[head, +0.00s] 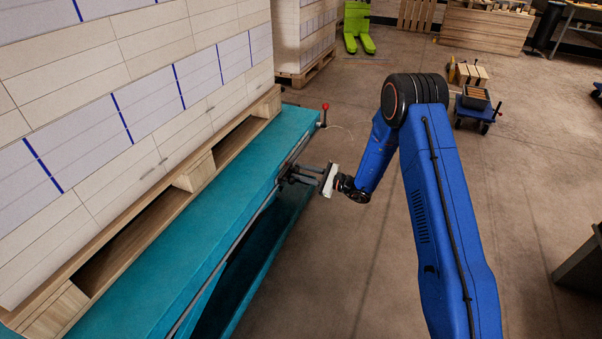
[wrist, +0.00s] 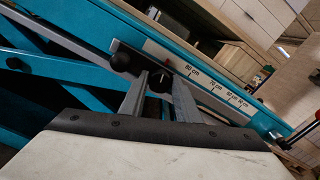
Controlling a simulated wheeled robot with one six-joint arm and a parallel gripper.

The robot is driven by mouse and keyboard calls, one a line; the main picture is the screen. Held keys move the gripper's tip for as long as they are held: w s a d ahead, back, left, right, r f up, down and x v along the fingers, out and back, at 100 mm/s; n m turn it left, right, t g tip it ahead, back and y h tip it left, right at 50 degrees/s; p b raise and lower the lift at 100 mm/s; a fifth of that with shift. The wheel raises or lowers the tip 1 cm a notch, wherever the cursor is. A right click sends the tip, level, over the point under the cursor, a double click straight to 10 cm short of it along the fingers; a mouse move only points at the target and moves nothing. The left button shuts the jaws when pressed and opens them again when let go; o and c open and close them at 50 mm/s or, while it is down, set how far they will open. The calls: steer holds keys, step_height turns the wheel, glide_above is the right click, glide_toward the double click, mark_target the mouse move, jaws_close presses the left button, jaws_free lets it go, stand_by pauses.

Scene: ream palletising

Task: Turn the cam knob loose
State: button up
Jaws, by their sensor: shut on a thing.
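The cam knob (wrist: 160,78) is a small dark knob with a pale mark, on a grey plate along the teal lift table's side. In the wrist view my gripper (wrist: 158,88) has its two grey fingers on either side of the knob, shut on it. The fingers hide part of its sides. In the head view my gripper (head: 291,175) reaches the table's side rail from the right, and the knob itself is hidden there. A scale (wrist: 215,86) marked from 80 cm to 50 cm runs to the right of the knob.
A red-tipped lever (head: 325,107) stands at the table's far corner. The teal lift table (head: 170,262) carries a pallet (head: 190,178) of stacked reams.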

steer(key=n, duration=0.7)
steer(key=shift+s, duration=0.1)
steer(key=n, duration=0.4)
steer(key=shift+f+n, duration=0.1)
steer(key=shift+n, duration=2)
steer(key=shift+f, duration=0.1)
steer(key=o, duration=1)
steer(key=shift+o, duration=0.2)
steer(key=v, duration=1.7)
steer(key=shift+d, duration=0.25)
steer(key=shift+s+r, duration=0.1)
steer(key=shift+r, duration=0.1)
